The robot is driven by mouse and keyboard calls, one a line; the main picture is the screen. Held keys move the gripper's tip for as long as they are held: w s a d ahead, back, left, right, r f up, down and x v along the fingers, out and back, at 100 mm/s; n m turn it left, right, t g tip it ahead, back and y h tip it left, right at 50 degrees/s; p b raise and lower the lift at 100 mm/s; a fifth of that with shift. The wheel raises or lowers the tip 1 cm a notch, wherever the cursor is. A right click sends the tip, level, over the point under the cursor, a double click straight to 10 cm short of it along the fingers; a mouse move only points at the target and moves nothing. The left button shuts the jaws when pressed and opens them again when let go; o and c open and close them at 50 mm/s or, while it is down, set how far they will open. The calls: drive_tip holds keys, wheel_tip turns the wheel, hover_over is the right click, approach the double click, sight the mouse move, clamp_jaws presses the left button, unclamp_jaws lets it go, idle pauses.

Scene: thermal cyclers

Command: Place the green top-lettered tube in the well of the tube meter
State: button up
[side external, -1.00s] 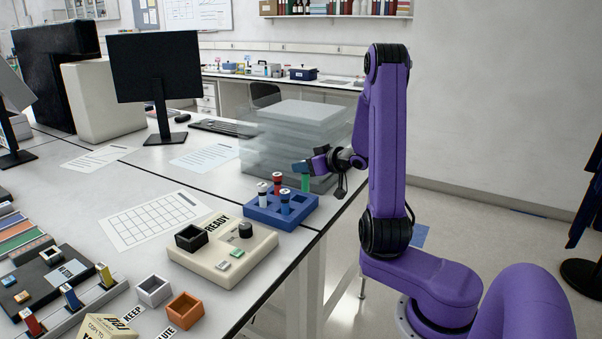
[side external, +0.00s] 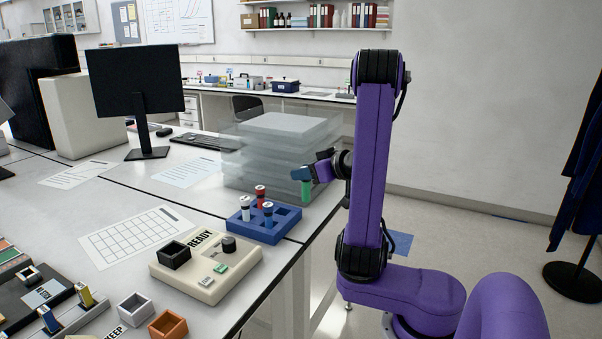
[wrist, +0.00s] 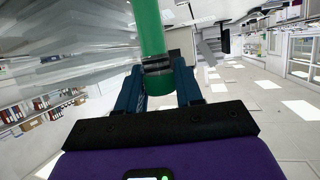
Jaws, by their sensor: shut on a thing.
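My gripper (side external: 308,176) is shut on a green tube (side external: 306,190) and holds it in the air near the right end of the blue rack (side external: 284,226). The tube looks close to upright in the side view. In the wrist view the green tube (wrist: 151,30) stands between the fingers, with a dark band where they grip it. I cannot read any lettering on its top. The tube meter is a beige box (side external: 195,283) marked READY, left of and nearer than the rack. Its black square well (side external: 174,255) looks empty.
The blue rack holds several tubes with red or white parts. Clear stacked boxes (side external: 275,150) stand close behind my gripper. The meter has a black knob (side external: 228,244) and small buttons. White and orange square holders (side external: 168,325) sit in front of it.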

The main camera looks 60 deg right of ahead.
drive_tip(key=shift+s+a+r, duration=0.25)
drive_tip(key=shift+s+a, duration=0.05)
drive_tip(key=shift+s, duration=0.1)
